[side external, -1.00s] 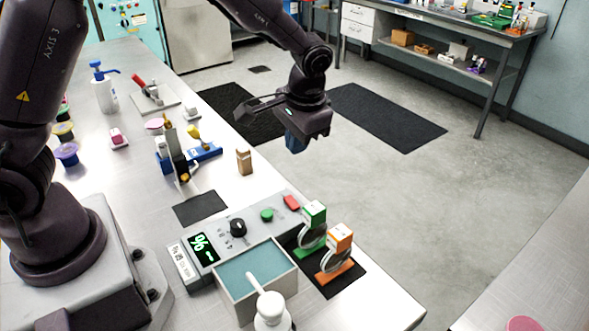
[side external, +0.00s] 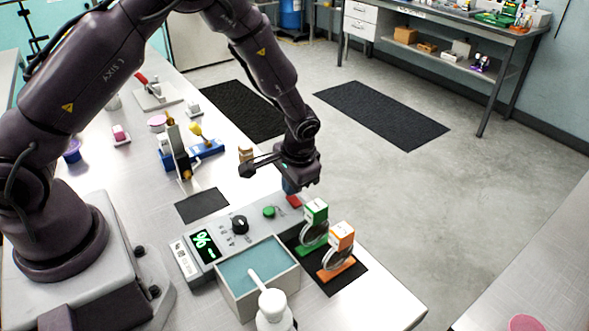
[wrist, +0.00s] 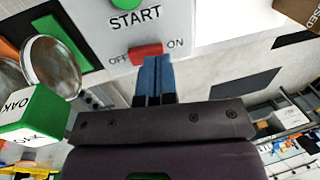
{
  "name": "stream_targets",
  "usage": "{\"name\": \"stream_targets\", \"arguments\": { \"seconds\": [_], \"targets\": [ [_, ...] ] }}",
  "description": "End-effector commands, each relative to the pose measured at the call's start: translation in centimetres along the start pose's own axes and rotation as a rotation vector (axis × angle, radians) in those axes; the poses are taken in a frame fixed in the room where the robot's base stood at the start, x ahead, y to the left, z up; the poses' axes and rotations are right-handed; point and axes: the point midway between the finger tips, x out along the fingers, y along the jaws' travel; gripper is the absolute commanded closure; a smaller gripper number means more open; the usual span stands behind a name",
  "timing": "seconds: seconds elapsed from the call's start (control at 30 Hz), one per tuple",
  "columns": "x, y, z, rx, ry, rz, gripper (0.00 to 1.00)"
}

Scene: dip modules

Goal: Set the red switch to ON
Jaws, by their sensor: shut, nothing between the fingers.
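The red switch (side external: 294,201) is at the far right end of the grey control panel (side external: 225,225), partly hidden by my gripper in the side view. In the wrist view the red switch (wrist: 145,54) lies between the printed words OFF on its left and ON on its right. I cannot tell which way it is tipped. My gripper (side external: 289,187) is shut and empty, with its blue fingers pointing down over the switch. In the wrist view the fingertips (wrist: 157,60) are at the switch's right part, toward ON. Whether they touch it is unclear.
A green START button (side external: 270,211) and a black knob (side external: 239,224) are on the same panel. A teal-topped tray (side external: 258,268) is in front of the panel.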

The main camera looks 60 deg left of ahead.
Motion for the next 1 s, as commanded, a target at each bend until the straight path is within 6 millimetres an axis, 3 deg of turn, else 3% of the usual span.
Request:
{"name": "stream_targets", "arguments": {
  "seconds": [0.17,1.0],
  "targets": [
    [0.9,0.0,0.0,0.000,0.000,0.000,1.00],
    [1.3,0.3,0.1,0.004,-0.003,0.048,1.00]
  ]
}}
